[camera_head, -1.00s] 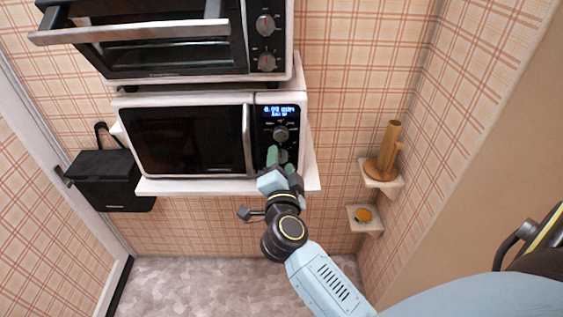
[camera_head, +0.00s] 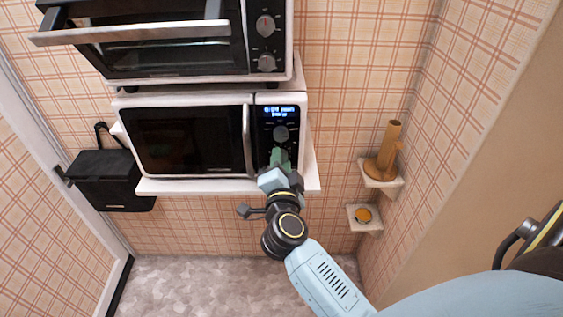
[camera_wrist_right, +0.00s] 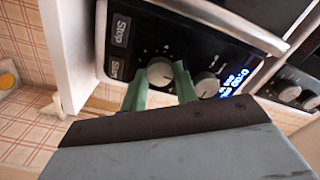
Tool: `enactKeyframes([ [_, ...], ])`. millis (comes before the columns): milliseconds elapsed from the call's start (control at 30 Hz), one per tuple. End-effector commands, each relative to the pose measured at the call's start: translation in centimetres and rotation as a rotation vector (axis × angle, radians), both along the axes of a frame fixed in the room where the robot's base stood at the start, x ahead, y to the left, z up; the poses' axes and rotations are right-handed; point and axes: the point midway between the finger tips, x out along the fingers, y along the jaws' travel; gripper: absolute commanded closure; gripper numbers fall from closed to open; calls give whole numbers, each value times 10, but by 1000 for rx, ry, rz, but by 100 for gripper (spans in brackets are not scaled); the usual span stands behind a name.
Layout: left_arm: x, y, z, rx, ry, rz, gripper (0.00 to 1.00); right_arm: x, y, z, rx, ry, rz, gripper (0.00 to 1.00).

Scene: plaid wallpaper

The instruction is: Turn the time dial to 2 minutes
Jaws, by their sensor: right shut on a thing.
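The white microwave (camera_head: 193,137) with a black panel stands on the shelf. Its panel has a lit blue display (camera_head: 281,112), too blurred to read, with an upper dial (camera_head: 280,133) below it. My right gripper (camera_head: 281,158) is at the lower dial and covers it in the head view. In the right wrist view the green fingertips (camera_wrist_right: 160,86) sit on either side of that lower dial (camera_wrist_right: 160,71), shut on it. The upper dial (camera_wrist_right: 206,86) is beside one finger, near the display (camera_wrist_right: 236,82). My left gripper is not in view.
A toaster oven (camera_head: 165,45) with its door handle sticking out stands above. A black box (camera_head: 103,178) hangs at left. Small wall shelves at right hold a wooden object (camera_head: 387,150) and a small orange item (camera_head: 363,215).

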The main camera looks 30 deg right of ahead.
Motion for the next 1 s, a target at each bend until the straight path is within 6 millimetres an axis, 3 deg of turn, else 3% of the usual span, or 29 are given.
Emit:
enactKeyframes([
  [500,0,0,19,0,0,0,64,-1,0,0,335,-202,-1,93],
  [1000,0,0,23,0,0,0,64,0,0,-2,741,-452,-2,93],
])
